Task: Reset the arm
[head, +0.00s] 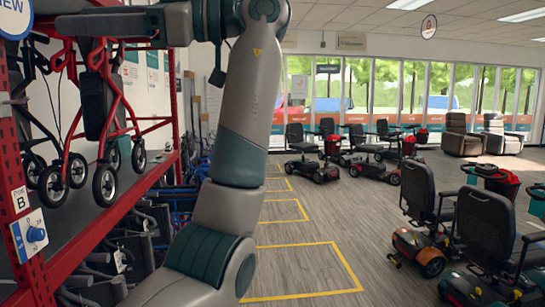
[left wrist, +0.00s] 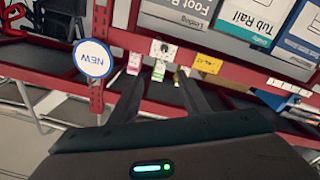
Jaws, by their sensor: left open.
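My left arm (head: 237,120) rises through the middle of the head view and bends at the top edge. Its end points left, in front of the upper part of the red rack (head: 168,155). In the left wrist view, the two dark fingers of my left gripper (left wrist: 161,78) are spread apart with nothing held between them. Small pink and green tags hang on the rack's red rail beyond the fingers. My right gripper and arm are in neither view.
A red rollator (head: 100,125) stands on the rack shelf beside my arm. A round NEW sign (left wrist: 93,58) and boxes (left wrist: 245,20) are close to the fingers. Several scooters (head: 430,225) stand right. Open floor with yellow outlines (head: 300,265) lies between.

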